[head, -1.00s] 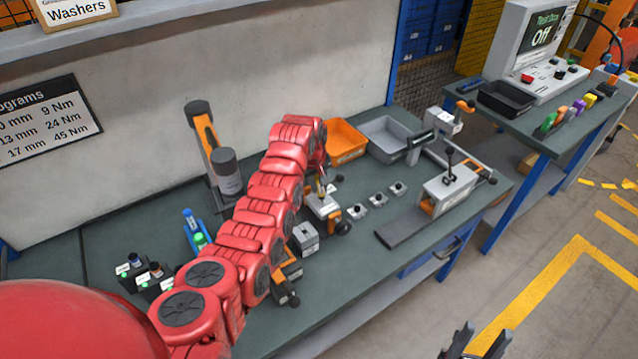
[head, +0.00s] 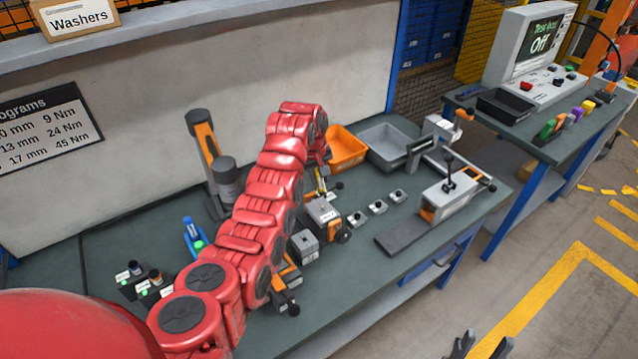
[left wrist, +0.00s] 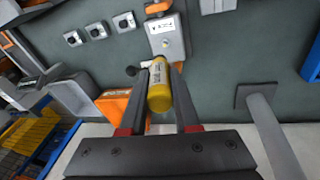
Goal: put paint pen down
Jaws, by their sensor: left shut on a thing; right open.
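The yellow paint pen (left wrist: 159,92) is between the two fingers of my left gripper (left wrist: 160,100), which is shut on it. In the head view my left gripper (head: 322,178) is over the workbench (head: 350,235), mostly hidden behind the red arm. Only a small yellow part shows there. In the left wrist view a grey labelled block (left wrist: 168,38) with an orange part is just beyond the pen's far end; I cannot tell if they touch. My right gripper (head: 482,347) is open and empty at the bottom edge of the head view, over the floor.
Orange (head: 345,149) and grey (head: 388,145) bins stand behind the left gripper. Several small grey button blocks (head: 377,206) and a grey clamp fixture (head: 447,195) lie to its right. A tall dark and orange tool (head: 205,150) stands left. The bench front right is partly clear.

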